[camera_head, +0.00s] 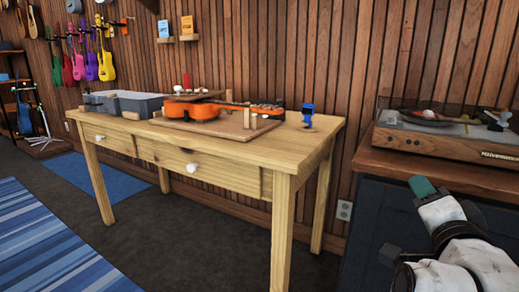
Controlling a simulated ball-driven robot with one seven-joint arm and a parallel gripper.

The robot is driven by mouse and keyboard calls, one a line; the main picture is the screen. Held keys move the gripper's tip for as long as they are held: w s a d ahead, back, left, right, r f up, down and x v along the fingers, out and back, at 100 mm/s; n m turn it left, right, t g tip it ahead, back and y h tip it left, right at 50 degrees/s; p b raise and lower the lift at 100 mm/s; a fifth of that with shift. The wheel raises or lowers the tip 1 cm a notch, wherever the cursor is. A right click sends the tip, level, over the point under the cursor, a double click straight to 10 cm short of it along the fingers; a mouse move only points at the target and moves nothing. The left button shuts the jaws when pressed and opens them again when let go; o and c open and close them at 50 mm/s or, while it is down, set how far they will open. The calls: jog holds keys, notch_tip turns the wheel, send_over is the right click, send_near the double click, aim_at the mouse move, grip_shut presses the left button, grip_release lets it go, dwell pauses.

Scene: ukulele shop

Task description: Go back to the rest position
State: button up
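My white arm shows at the lower right, in front of the dark cabinet. A teal piece (422,187) sits at its upper end, and a small dark block (390,256) shows at its left side. I cannot make out my gripper's fingers clearly, nor whether they hold anything. The wooden table (225,170) stands to the left, apart from the arm. An orange ukulele (192,110) lies on a wooden board (213,128) on the table.
A grey bin (125,103) and a blue clamp-like tool (308,114) are on the table. A turntable (450,140) stands on the dark cabinet (385,210) at right. Colourful ukuleles (106,64) hang on the far wall. Blue rugs (60,245) lie on open floor at left.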

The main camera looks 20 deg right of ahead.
jog(key=s+a+f+n+g+y, duration=0.25)
jog(key=f+n, duration=0.35)
jog(key=f, duration=0.6)
jog(key=s+a+f+n+g+y, duration=0.1)
jog(key=a+f+n+g+y, duration=0.3)
jog(key=f, duration=0.9)
jog(key=s+a+f+n+g+y, duration=0.2)
jog(key=s+a+f+n+g, duration=0.2)
jog(key=s+f, duration=0.6)
jog(key=s+a+f+n+g+y, duration=0.1)
jog(key=s+a+f+n+g, duration=0.25)
jog(key=s+f, duration=0.55)
notch_tip(320, 180, up, 36)
jog(key=p, duration=3.5)
jog(key=shift+w+f, duration=0.2)
jog(key=shift+d, duration=0.1)
